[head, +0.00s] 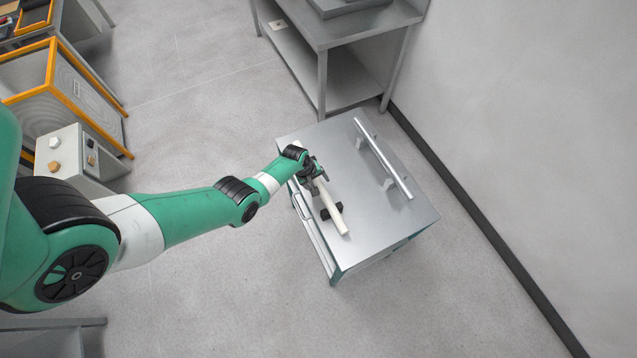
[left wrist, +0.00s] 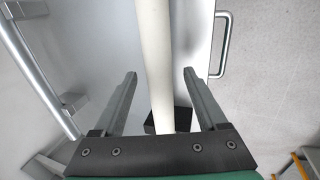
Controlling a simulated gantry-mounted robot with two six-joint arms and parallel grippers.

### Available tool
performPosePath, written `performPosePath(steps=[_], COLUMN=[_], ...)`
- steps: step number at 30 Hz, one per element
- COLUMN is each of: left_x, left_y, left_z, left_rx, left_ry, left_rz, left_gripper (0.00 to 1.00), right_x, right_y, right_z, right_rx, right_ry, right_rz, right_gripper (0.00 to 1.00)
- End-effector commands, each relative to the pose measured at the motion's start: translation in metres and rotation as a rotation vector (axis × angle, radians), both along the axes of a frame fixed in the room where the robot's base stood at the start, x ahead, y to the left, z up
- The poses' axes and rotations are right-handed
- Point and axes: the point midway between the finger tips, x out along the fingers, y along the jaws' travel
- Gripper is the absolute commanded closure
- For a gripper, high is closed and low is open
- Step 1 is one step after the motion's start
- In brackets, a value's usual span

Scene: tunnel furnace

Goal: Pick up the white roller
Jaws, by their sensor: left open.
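The white roller (head: 336,216) lies along the left side of the grey metal cabinet top (head: 370,220). Near its lower end it rests at a black support (head: 325,213). My left gripper (head: 316,179) is over the upper part of the roller and hides some of it. In the left wrist view the roller (left wrist: 153,45) runs between the two spread fingers of my left gripper (left wrist: 160,77), with a gap on each side. A black block (left wrist: 182,120) shows under it near the gripper's palm. My right gripper is not in view.
A silver bar handle (head: 383,158) stands on the right part of the cabinet top. A grey metal table (head: 345,30) is behind, and a wall is at the right. Orange-edged boxes (head: 60,90) and a small control box (head: 75,150) are at the left. The right front of the top is clear.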

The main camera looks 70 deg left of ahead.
Motion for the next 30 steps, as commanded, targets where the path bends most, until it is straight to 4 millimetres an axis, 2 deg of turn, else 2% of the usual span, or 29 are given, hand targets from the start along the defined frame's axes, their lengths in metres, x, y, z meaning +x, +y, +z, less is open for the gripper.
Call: performPosePath(steps=[2,15,30], left_x=[0.0,-0.0002,-0.0004], left_y=[0.0,0.0,0.0], left_z=[0.0017,0.0015,0.0012], left_rx=[0.0,0.0,0.0], left_ry=[0.0,0.0,0.0], left_rz=[0.0,0.0,0.0], left_gripper=[0.25,1.0,1.0], right_x=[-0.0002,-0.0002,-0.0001], right_y=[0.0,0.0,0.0], right_z=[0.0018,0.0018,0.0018], right_rx=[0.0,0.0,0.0], right_ry=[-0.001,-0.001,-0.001], right_rz=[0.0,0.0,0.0], right_gripper=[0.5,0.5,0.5])
